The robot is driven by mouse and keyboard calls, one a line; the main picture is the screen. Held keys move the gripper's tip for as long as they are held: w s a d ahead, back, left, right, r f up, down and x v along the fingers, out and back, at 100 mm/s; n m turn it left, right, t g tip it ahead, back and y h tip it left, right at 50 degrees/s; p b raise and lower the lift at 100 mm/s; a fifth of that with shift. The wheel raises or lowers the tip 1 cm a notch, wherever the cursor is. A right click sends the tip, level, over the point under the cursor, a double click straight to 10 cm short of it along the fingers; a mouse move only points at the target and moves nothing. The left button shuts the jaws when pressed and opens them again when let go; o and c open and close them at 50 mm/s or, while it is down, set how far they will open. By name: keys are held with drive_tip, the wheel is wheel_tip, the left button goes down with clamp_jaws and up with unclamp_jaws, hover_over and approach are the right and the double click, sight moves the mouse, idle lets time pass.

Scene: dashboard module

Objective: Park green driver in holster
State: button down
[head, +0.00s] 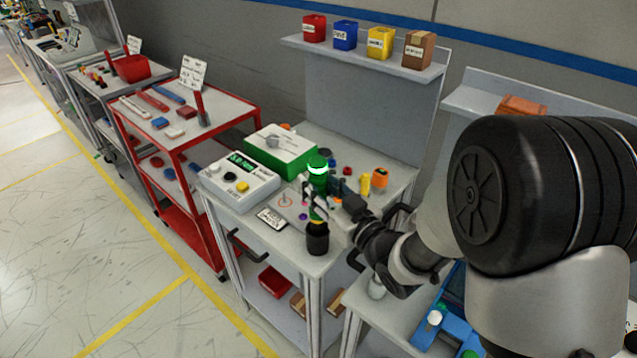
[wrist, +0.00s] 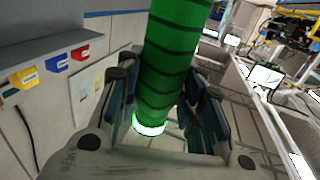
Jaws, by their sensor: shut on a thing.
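The green driver (head: 317,180) stands upright near the front edge of the grey workbench, with a glowing white ring near its top. My gripper (head: 323,197) is shut around its body. In the wrist view the green driver (wrist: 172,62) fills the space between my gripper's two fingers (wrist: 168,108), and its glowing ring shows low in the picture. A black cup-shaped holster (head: 317,241) is at the bench's front edge, directly below the driver in the head view. The driver's lower end meets the holster's mouth in the picture; I cannot tell how far it is inside.
A white control box (head: 238,184) and a green-and-white case (head: 282,149) stand left of the driver. A small label card (head: 271,218) lies near the front edge. A yellow object (head: 365,184) and an orange one (head: 380,176) stand to the right. A bin shelf (head: 365,56) is above.

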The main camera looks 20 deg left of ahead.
drive_tip(key=c, duration=1)
unclamp_jaws()
drive_tip(key=shift+f, duration=0.1)
